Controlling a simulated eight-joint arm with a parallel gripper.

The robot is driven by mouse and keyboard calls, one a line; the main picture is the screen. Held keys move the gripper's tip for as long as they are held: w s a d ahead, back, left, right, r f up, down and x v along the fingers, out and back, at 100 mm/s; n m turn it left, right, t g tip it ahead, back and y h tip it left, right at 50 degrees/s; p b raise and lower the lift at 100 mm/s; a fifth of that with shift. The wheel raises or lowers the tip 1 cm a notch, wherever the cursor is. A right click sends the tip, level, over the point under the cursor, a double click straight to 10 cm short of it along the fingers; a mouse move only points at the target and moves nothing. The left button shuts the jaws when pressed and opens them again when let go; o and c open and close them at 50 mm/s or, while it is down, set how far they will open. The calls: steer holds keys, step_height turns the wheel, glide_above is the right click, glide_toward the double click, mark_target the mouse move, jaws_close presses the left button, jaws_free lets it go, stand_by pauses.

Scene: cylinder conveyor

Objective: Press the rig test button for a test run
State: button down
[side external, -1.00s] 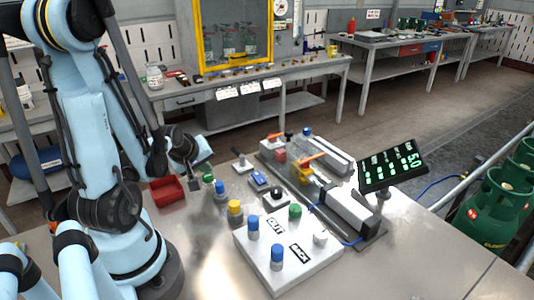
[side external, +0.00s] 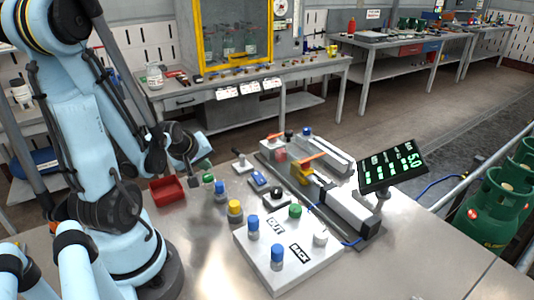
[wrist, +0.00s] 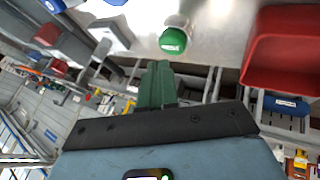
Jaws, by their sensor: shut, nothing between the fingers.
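A white control box (side external: 290,262) with OUT and BACK labels stands at the front of the metal table. I cannot tell which of these is the rig test button. My gripper (side external: 197,183) is shut and empty above the table, left of the rig (side external: 300,170). Its fingers (wrist: 156,84) show as a green block in the wrist view, close to a green-capped cylinder (wrist: 174,40).
A red tray (side external: 168,190) lies beside my gripper, also large in the wrist view (wrist: 285,50). Green-, blue- and yellow-capped cylinders stand in a row between tray and control box. Bare table lies in front of the tray.

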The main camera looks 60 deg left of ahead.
mark_target(207, 177)
steer(key=shift+r, duration=2.5)
steer(key=shift+w, duration=0.1)
steer(key=w+d+r+m+h, duration=0.2)
steer(key=w+d+m, duration=0.1)
steer(key=d+m, duration=0.5)
steer(key=w+d+r+m+t+h, duration=0.1)
steer(key=w+d+r+m+h, duration=0.1)
steer(key=d+m, duration=0.7)
steer(key=w+d+r, duration=0.1)
steer(key=d, duration=0.4)
steer(key=shift+r+t+h, duration=0.15)
steer(key=shift+t+h, duration=0.15)
steer(key=shift+h, duration=0.1)
steer(key=shift+w+a, duration=0.1)
